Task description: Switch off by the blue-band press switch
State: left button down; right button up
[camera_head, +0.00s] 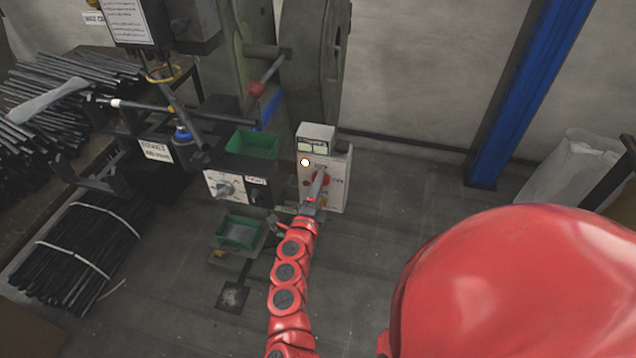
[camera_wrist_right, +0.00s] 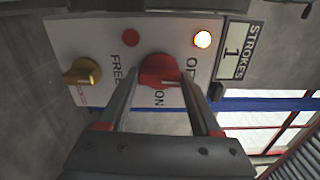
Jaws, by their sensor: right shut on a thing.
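A pale switch box (camera_head: 338,190) stands on the floor beside the green press (camera_head: 226,70), which has a blue band (camera_head: 272,108) low on its body. In the right wrist view, the box's panel has a red knob (camera_wrist_right: 160,70) between FREE, ON and partly covered OF lettering. A pale mark on the knob lies on the side near ON. A round lamp (camera_wrist_right: 202,39) is lit; it also shows in the head view (camera_head: 305,162). My right gripper (camera_head: 314,192) is shut on the red knob, one finger on each side. My left gripper is not in view.
The panel also has a yellow knob (camera_wrist_right: 82,72), a small red button (camera_wrist_right: 130,38) and a STROKES counter (camera_wrist_right: 238,50) reading 1. Green bins (camera_head: 240,232) and a dial box (camera_head: 226,187) stand left of my arm.

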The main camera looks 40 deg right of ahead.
jog(key=shift+n, duration=0.6)
jog(key=o, duration=1.4)
jog(key=shift+a, duration=0.15)
jog(key=v, duration=1.7)
jog(key=shift+s+p, duration=0.2)
jog(key=shift+p, duration=0.15)
